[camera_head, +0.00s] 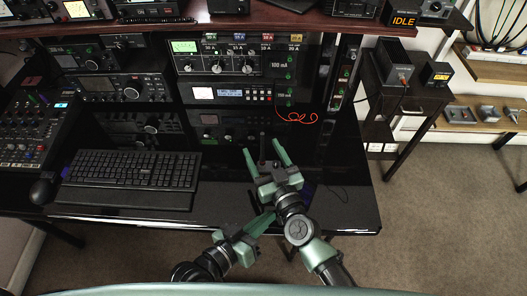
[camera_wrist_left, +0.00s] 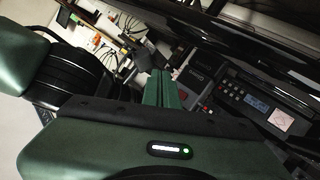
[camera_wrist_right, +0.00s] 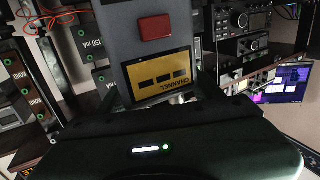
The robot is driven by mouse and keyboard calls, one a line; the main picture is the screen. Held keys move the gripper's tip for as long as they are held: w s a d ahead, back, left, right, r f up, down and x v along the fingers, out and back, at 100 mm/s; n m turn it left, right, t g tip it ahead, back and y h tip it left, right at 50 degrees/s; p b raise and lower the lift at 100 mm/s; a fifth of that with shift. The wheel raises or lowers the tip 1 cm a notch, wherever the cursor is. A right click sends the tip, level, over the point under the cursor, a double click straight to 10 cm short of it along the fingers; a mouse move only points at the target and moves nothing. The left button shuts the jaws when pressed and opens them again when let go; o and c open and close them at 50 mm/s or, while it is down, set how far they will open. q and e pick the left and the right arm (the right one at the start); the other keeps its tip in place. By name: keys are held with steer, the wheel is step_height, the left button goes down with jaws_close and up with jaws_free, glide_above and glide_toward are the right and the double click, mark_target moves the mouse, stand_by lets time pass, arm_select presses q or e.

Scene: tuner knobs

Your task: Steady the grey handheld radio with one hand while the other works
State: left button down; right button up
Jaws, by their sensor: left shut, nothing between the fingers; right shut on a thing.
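The grey handheld radio (camera_wrist_right: 190,14) fills the upper middle of the right wrist view, with a red button and a yellow channel panel on its face. My right gripper (camera_head: 266,160) is shut on it, one finger on each side. In the head view the radio is small and dark between those fingers, its outline hard to make out. My left gripper (camera_head: 263,222) is shut and empty, below and apart from the right one, near the desk's front edge. Its closed fingers (camera_wrist_left: 163,88) also show in the left wrist view.
A keyboard (camera_head: 132,170) lies on the black desk (camera_head: 225,208), left of both grippers. A rack of radio sets (camera_head: 225,58) stands behind, with a red wire (camera_head: 298,119) hanging from it. A side table (camera_head: 412,92) stands to the right. The right front of the desk is largely bare.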

arm_select(q)
steer(key=shift+w, duration=2.9)
steer(key=shift+a, duration=0.1)
steer(key=shift+w, duration=0.4)
steer(key=shift+w, duration=0.45)
steer(key=shift+s, duration=0.9)
steer(key=shift+s, duration=3)
